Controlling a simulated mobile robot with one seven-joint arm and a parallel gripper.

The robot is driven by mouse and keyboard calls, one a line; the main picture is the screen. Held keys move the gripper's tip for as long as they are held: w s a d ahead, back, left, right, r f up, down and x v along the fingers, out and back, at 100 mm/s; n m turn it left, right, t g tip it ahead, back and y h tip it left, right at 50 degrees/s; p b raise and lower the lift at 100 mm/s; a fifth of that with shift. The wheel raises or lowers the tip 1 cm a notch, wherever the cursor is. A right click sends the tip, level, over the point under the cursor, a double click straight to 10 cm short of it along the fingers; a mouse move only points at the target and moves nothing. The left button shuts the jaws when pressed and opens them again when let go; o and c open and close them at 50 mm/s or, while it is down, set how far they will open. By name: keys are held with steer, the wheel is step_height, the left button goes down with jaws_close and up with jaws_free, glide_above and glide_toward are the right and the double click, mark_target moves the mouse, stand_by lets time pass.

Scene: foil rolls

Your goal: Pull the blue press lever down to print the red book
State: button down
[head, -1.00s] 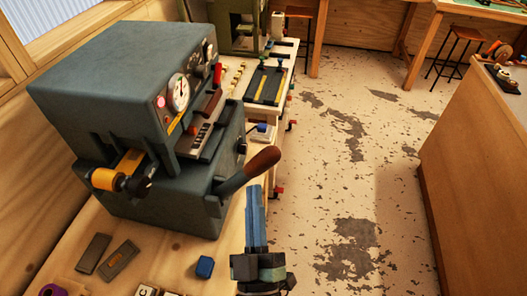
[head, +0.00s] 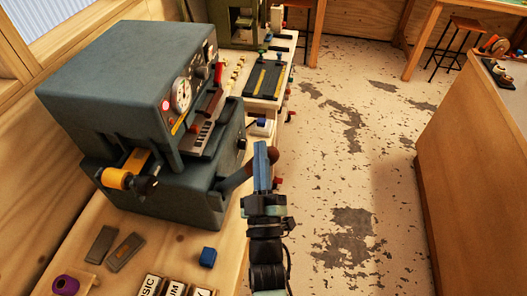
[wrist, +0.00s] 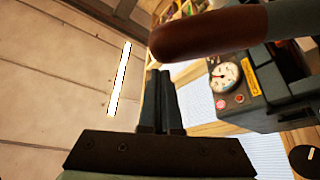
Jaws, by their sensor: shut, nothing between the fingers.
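A dark blue-grey press (head: 130,90) stands on the wooden bench at the left. Its lever (head: 237,178) sticks out to the right and slants upward, with a brown handle (head: 274,155) at the end. My gripper (head: 260,147) has blue fingers, closed together and empty, that cover part of the handle in the head view. In the wrist view the brown handle (wrist: 205,35) spans the top, just beyond the fingertips of my gripper (wrist: 158,72). I cannot tell whether they touch. I cannot make out a red book.
A small blue block (head: 208,257), grey bars (head: 125,252) and lettered blocks (head: 172,288) lie on the bench before the press. A purple ring (head: 65,285) lies at lower left. A wooden counter (head: 470,180) stands at right, with open floor between.

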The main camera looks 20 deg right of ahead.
steer(key=shift+s+d+f, duration=0.1)
steer(key=shift+d+f, duration=0.15)
steer(key=shift+f, duration=0.15)
